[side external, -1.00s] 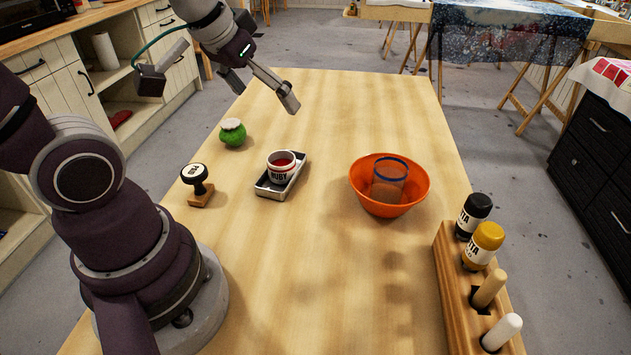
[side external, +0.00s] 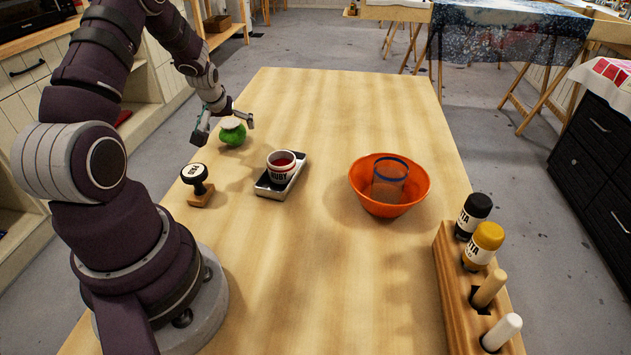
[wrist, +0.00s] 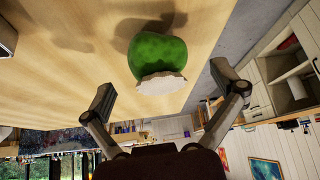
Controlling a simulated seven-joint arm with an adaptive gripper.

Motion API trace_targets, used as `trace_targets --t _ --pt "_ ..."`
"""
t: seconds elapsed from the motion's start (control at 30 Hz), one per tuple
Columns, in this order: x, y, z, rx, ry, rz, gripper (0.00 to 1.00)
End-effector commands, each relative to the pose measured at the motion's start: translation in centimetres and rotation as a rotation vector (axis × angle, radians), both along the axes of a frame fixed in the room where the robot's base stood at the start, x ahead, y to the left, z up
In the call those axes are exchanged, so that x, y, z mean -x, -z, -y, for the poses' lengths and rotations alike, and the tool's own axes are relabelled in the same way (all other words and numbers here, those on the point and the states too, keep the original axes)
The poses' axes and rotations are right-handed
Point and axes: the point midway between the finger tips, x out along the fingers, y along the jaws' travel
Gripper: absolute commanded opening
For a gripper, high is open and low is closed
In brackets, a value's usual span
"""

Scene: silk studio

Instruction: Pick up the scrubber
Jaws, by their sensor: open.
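The scrubber seems to be the round green thing with a pale cap (side external: 233,134) at the far left of the table. It also shows in the wrist view (wrist: 158,55), with its pale, ragged-edged part toward my gripper. My gripper (side external: 224,122) is open and empty, just above and around it in the side view. In the wrist view my gripper's two fingers (wrist: 166,98) stand apart, left and right of the scrubber. I see a gap on each side and cannot tell of any contact.
A black-handled stamp (side external: 196,184) and a dark tray (side external: 265,187) with a white cup of red (side external: 281,164) stand nearby. An orange bowl (side external: 408,200) holds a blue-rimmed clear cup (side external: 389,180). A wooden rack (side external: 450,290) with bottles stands at right.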

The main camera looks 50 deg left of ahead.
Motion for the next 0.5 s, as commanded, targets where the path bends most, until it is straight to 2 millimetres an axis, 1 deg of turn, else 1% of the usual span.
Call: trace_targets --t 0.03,0.17,0.4,0.43,0.5 --pt "-0.2 0.9 -0.2 0.002 0.0 -0.002 0.94" --pt "-0.8 2.1 -0.9 0.001 0.001 0.0 0.94" --pt "-0.9 2.3 -1.1 0.0 0.001 0.0 0.94" --pt "-0.9 2.3 -1.1 0.0 0.001 0.0 0.92" --pt "-0.9 2.3 -1.1 0.0 0.001 0.0 0.83"
